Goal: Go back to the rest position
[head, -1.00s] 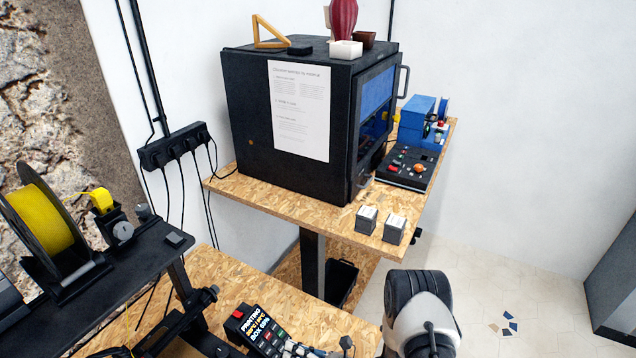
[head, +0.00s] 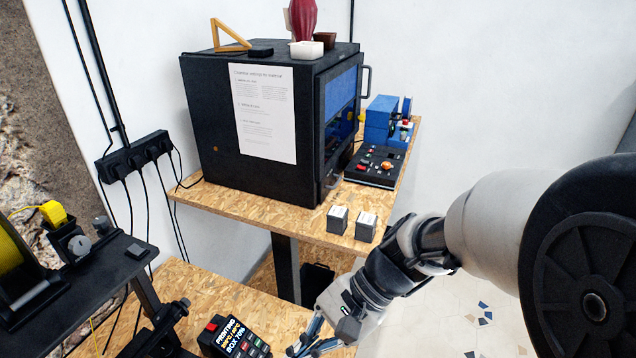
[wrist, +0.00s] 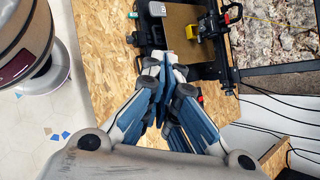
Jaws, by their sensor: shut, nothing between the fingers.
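My gripper (head: 318,341) is at the lower middle of the head view, at the end of my arm, which reaches in from the right.
A black enclosed printer (head: 250,130) stands on the far wooden table (head: 230,200). Two small grey boxes (head: 337,219) (head: 366,227) sit near its front edge. A control panel (head: 235,338) and a yellow spool (head: 8,250) are at the left. The tiled floor at right is open.

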